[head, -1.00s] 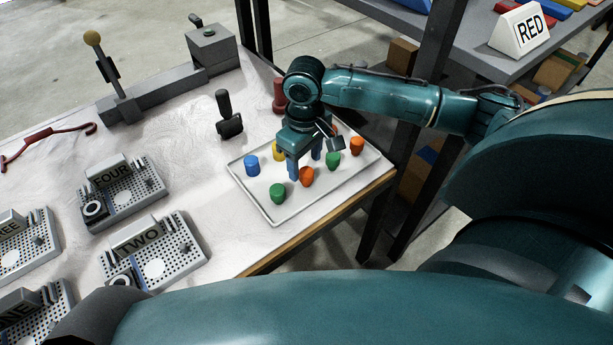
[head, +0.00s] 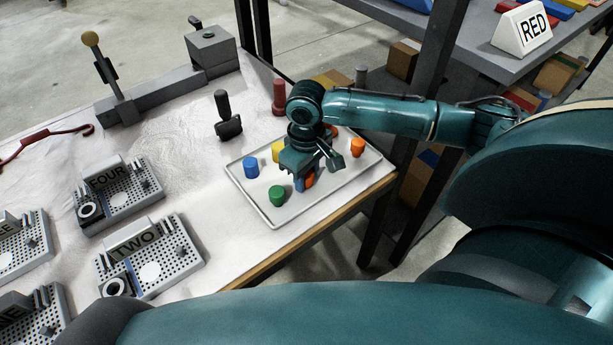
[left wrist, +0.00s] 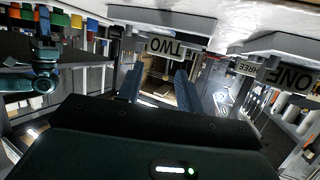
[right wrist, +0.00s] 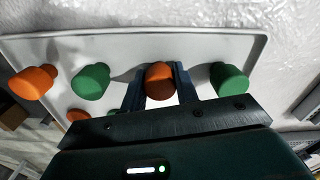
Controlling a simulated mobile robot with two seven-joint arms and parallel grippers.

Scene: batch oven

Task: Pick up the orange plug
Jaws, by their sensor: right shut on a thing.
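An orange plug (head: 309,181) stands near the front edge of the light tray (head: 344,178) in the head view, partly hidden by my right gripper (head: 304,184). In the right wrist view the same orange plug (right wrist: 159,82) sits between the two fingers, which are shut on it. I cannot tell whether it is clear of the tray. A green plug (right wrist: 90,82) and another green plug (right wrist: 229,78) stand on either side of it. My left gripper (left wrist: 157,82) is open and empty in the left wrist view, away from the tray.
The tray also holds a blue plug (head: 251,167), a yellow plug (head: 278,151) and more orange plugs, one at the right (head: 358,146). A black-handled lever (head: 226,117) and a red peg (head: 279,97) stand behind it. Numbered perforated fixtures (head: 150,255) stand on the left.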

